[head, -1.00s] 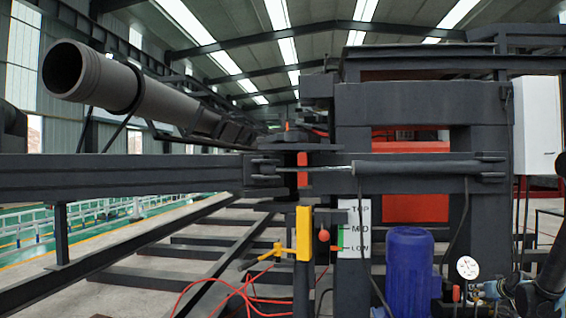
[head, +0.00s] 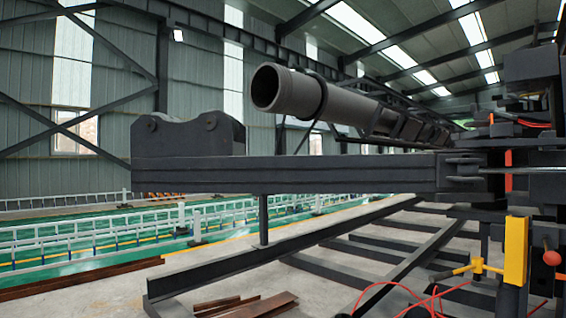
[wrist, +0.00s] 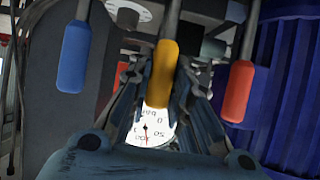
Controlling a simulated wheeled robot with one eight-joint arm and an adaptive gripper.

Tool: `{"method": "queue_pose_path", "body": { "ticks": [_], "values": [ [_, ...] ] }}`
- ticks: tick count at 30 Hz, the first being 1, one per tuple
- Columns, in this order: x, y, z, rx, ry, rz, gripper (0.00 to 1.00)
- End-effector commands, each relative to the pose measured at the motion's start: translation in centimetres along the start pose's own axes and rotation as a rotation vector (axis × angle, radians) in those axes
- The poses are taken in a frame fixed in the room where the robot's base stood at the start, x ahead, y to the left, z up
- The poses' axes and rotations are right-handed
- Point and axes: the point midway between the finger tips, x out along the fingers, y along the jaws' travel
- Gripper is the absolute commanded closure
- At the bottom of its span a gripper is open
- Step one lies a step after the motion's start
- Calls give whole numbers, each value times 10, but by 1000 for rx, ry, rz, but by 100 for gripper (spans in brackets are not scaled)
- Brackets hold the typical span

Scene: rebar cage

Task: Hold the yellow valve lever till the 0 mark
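In the wrist view the yellow valve lever (wrist: 164,75) hangs between a blue lever and a red lever. The two fingers of my gripper (wrist: 161,72) come in from below and close in on both sides of the yellow lever, which looks held between them. The finger contact itself is partly in shadow. A white round gauge (wrist: 150,130) shows between the fingers, behind the lever's lower end. Its numbers look upside down, and its exact reading is too small to tell. The head view shows neither my gripper nor the levers.
The blue lever (wrist: 73,56) and red lever (wrist: 238,91) stand close on either side. A ribbed blue motor (wrist: 290,85) is at the right. The head view shows a large grey pipe (head: 290,92), a dark beam (head: 290,174) and a yellow post (head: 516,250).

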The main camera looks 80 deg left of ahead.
Motion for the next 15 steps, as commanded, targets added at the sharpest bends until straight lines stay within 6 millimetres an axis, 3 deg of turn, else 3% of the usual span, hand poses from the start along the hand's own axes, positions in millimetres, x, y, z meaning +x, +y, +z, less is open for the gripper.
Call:
{"method": "queue_pose_path", "body": {
  "ticks": [15],
  "values": [
    [8,-2,-5,-1,-75,-2,100]
  ]
}}
